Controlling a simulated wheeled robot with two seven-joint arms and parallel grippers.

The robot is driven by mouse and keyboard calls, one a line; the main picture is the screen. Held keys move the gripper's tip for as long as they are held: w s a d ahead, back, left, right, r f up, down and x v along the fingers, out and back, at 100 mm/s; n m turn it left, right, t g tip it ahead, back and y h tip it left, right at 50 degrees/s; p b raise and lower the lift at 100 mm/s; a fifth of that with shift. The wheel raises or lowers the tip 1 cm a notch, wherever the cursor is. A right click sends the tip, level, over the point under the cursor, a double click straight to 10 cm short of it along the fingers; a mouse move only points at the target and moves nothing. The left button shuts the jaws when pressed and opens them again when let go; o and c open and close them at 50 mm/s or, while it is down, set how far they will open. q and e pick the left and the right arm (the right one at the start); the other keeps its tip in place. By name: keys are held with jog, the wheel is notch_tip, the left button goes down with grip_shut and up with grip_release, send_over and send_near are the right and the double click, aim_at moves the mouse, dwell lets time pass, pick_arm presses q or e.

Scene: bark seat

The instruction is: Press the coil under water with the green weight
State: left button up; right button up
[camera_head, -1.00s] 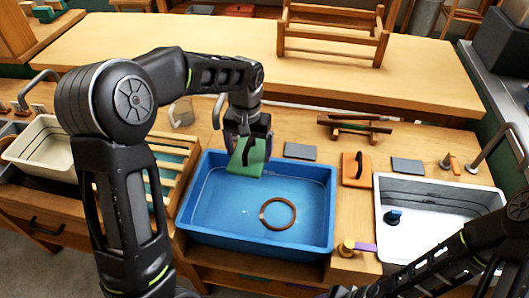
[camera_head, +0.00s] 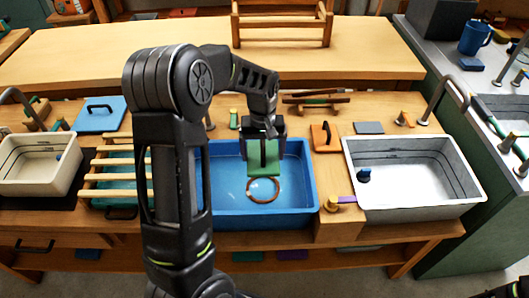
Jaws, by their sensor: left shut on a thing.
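The brown coil (camera_head: 263,190) is a ring lying in the blue basin (camera_head: 300,212), which holds water. The green weight (camera_head: 262,158) is a flat plate held by my left gripper (camera_head: 263,135), which is shut on it. The weight hangs over the basin just beyond the coil in the picture, and its lower edge meets the coil's far edge in view. I cannot tell whether they touch. My right gripper is not in view; only a bit of dark arm shows at the bottom right corner.
A white basin (camera_head: 414,206) with a blue plug stands to the right. An orange block with a dark handle (camera_head: 324,136) sits behind the gap between the basins. A slatted rack (camera_head: 112,175) is at the left. A wooden frame (camera_head: 283,40) stands on the rear bench.

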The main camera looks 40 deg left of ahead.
pick_arm(q)
jog(key=shift+f+b, duration=2.1)
jog(key=shift+f, duration=0.8)
jog(key=shift+f, duration=0.1)
jog(key=shift+s+f+b, duration=0.1)
jog(key=shift+f+b, duration=5.5)
jog(key=shift+f, duration=2.15)
jog(key=o, duration=1.9)
